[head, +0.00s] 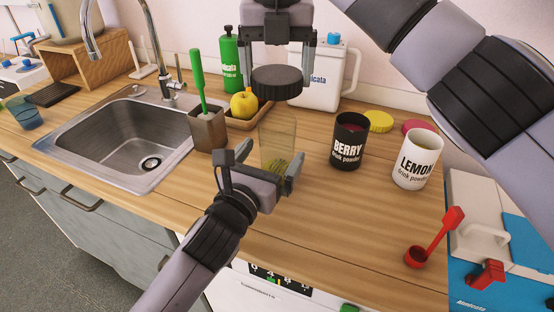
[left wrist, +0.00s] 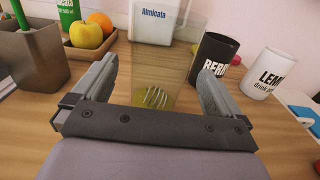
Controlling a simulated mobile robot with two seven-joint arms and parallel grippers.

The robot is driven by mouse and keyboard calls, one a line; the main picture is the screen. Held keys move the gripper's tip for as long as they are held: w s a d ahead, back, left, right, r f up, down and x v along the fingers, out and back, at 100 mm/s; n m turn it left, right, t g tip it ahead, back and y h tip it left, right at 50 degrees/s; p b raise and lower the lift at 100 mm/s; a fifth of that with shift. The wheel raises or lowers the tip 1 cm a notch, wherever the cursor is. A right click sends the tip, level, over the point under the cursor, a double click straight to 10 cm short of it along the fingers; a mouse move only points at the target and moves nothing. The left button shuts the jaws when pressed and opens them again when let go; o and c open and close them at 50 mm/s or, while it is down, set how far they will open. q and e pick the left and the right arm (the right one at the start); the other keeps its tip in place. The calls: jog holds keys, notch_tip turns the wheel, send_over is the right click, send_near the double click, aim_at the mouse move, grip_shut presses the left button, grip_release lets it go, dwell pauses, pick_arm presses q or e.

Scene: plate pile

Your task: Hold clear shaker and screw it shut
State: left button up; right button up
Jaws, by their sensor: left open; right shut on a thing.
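The clear shaker (head: 277,138) stands upright on the wooden counter with yellow-green contents at its bottom. In the left wrist view the shaker (left wrist: 158,68) shows between the fingers, with a pale wire-like shape low inside it. My left gripper (head: 268,168) is open with a finger on either side of the shaker; I cannot tell whether they touch it. My right gripper (head: 276,68) points down and is shut on the black lid (head: 277,82). The lid is in the air above the shaker, apart from its rim.
The black BERRY tub (head: 349,140) and white LEMON tub (head: 417,160) stand open to the right. A utensil holder (head: 207,129) and a fruit tray (head: 246,122) are at left, beside the sink (head: 128,145). A red scoop (head: 416,257) lies near the front right.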

aim_at(277, 113)
pick_arm(q)
jog(key=shift+x, duration=1)
jog(key=shift+c, duration=0.3)
jog(key=c, duration=1.5)
pick_arm(e)
jog(key=shift+f, duration=2.5)
jog(key=shift+f, duration=0.9)
jog(key=shift+f, duration=0.6)
